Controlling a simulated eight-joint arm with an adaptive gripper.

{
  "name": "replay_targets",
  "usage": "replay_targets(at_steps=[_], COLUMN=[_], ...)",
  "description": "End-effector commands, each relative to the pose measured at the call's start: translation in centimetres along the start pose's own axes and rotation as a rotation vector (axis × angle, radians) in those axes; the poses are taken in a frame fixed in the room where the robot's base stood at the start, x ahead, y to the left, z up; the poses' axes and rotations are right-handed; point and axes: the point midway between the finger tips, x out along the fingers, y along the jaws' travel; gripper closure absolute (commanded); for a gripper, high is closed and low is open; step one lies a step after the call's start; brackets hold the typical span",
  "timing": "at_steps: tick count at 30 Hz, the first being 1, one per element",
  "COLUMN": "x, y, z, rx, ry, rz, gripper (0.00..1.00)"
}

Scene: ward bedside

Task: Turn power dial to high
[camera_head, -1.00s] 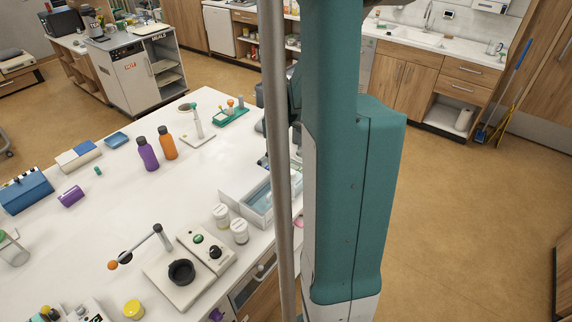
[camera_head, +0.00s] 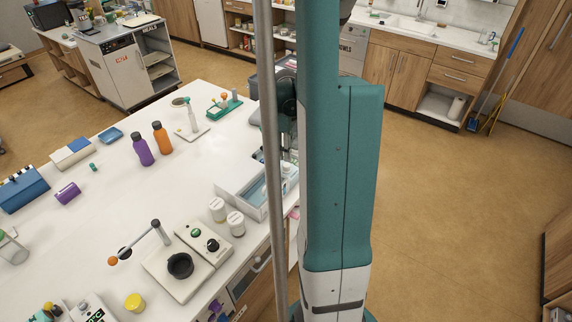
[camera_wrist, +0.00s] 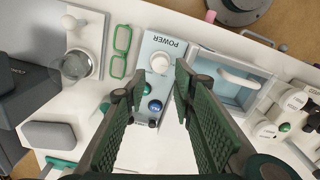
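In the wrist view a pale blue panel (camera_wrist: 176,60) bears the word POWER, upside down. A round white dial (camera_wrist: 159,63) sits below that word, and its setting is too small to read. Green and blue round knobs (camera_wrist: 155,106) and a small black one sit further down the panel. My gripper (camera_wrist: 159,78) is open and empty. Its two green-padded fingers spread over the panel, with the dial showing in the gap between their tips. I cannot tell the height above it. In the head view my arm and a pole hide the gripper and panel.
Green glasses (camera_wrist: 121,45) and a glass beaker (camera_wrist: 75,65) lie left of the panel in the wrist view. A tray (camera_wrist: 200,62) with a white handle and white jars (camera_wrist: 266,131) are to the right. The head view's white table (camera_head: 110,205) has clear middle room.

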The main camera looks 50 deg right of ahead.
Motion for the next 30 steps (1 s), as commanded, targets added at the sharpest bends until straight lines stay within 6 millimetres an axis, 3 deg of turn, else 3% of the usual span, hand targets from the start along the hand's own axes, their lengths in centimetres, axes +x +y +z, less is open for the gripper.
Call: replay_targets(at_steps=[21, 30], x=[6.2, 7.4], y=[0.0, 0.0], z=[0.0, 0.0], rx=[0.000, 0.000], ry=[0.000, 0.000], rz=[0.000, 0.000], gripper=[0.74, 0.74])
